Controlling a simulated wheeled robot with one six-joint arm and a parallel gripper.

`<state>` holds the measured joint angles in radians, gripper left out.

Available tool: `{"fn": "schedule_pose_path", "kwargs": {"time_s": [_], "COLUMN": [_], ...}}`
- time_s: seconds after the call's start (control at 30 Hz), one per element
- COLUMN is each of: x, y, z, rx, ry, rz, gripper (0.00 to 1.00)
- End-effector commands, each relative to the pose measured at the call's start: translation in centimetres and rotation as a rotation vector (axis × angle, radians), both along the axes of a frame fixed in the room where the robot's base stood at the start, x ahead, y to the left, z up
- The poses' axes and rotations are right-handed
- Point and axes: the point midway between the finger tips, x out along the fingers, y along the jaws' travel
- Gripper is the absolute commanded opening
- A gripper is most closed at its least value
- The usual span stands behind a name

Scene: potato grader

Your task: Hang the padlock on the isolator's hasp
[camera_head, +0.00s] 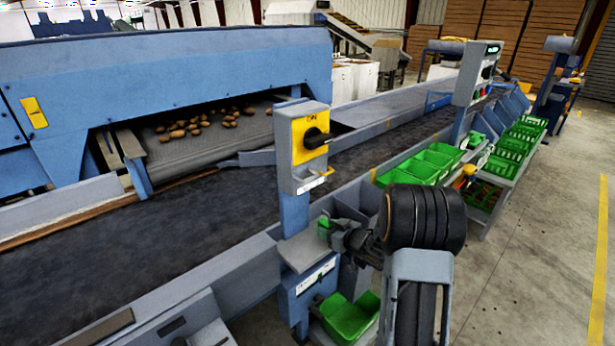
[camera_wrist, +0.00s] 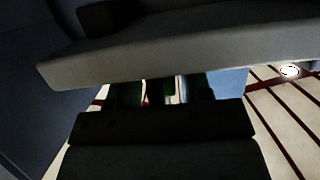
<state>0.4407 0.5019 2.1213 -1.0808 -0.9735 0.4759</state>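The isolator (camera_head: 309,140) is a grey box with a yellow plate and a black rotary handle, on a blue-grey post beside the belt. A small yellowish part, possibly the hasp, shows at its lower right edge; its details are too small to tell. My gripper (camera_head: 334,232) is below and slightly right of the isolator, over the post's grey ledge. A small green block (camera_head: 323,223), possibly the padlock, shows at its fingertips; whether it is gripped or stands behind them I cannot tell. In the wrist view, dark shapes and a grey bar hide most of the scene.
The dark conveyor belt (camera_head: 120,240) runs behind the post. A green crate (camera_head: 350,318) is below my gripper, and several green crates (camera_head: 418,168) stand to the right. Potatoes lie on the grader's roller bed (camera_head: 205,150). Concrete floor (camera_head: 530,265) is clear at the right.

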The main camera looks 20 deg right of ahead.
Motion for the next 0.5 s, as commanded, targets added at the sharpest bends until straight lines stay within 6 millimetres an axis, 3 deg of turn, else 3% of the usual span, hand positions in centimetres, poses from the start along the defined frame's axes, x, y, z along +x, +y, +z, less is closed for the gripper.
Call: {"fn": "schedule_pose_path", "kwargs": {"time_s": [0.37, 0.5], "x": [-0.01, 0.0], "y": [-0.01, -0.02], "z": [0.02, 0.11], "rx": [0.0, 0.0], "ry": [0.0, -0.001], "rz": [0.0, 0.0], "gripper": [0.09, 0.07]}}
